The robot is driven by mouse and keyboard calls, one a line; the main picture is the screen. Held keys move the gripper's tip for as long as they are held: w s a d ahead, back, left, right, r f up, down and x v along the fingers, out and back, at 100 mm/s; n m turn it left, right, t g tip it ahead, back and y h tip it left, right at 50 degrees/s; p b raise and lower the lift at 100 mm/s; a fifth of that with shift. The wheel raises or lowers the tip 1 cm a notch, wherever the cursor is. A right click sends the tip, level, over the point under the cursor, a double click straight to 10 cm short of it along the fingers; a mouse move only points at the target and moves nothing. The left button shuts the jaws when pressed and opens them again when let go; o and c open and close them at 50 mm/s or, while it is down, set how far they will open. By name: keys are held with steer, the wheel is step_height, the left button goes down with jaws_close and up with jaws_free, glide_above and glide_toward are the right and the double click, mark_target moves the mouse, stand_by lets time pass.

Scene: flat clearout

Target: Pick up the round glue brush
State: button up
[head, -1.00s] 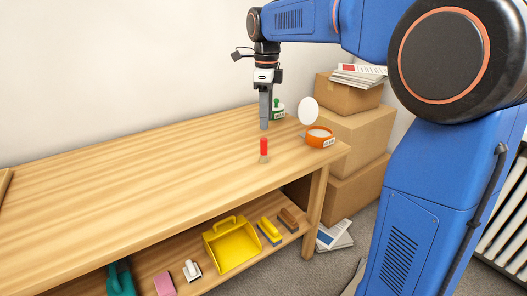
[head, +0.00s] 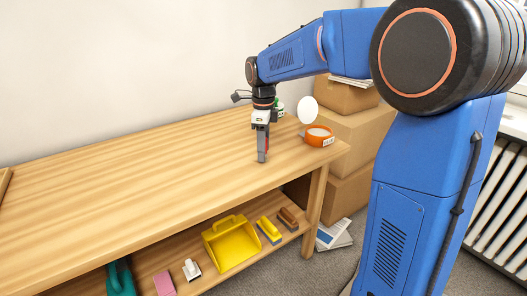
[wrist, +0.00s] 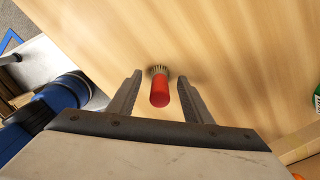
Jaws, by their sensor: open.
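The fingers are open, with a gap on each side of the handle. In the head view my gripper (head: 262,155) points down at the bench near its front edge and hides nearly all of the brush.
A yellow dustpan (head: 231,243) and several small items lie on the lower shelf.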

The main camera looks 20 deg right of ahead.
steer(key=shift+f, duration=0.4)
steer(key=c, duration=1.1)
steer(key=shift+r, duration=0.1)
